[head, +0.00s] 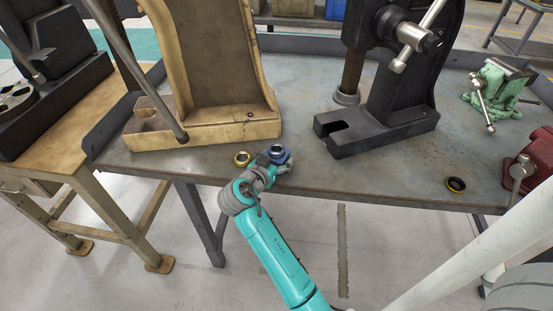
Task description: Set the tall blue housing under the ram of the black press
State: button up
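The blue housing (279,150) is at the front edge of the grey bench, left of the black press. It shows a ring-shaped top with a dark opening; its height is hard to judge from above. My gripper (272,158) is right at the housing, over the bench's front edge. Its fingers are small and partly hidden, so I cannot tell whether they grip the housing. The black press (400,100) stands at centre right, with a slotted base (345,143). Its brown ram (352,72) hangs above the base and ends in a grey disc (346,97). Nothing shows under the ram.
A brass-coloured ring (242,158) lies just left of my gripper. A yellow-beige press (205,130) stands behind it, its long lever reaching down. A black ring with a gold rim (456,185) lies at front right. A green vise (492,95) and a red vise (535,155) stand farther right.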

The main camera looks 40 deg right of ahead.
aim_at(279, 148)
jog(key=c, duration=0.7)
jog(key=shift+o, duration=0.2)
jog(key=shift+r, duration=0.1)
jog(key=shift+r, duration=0.15)
jog(key=shift+r, duration=1.8)
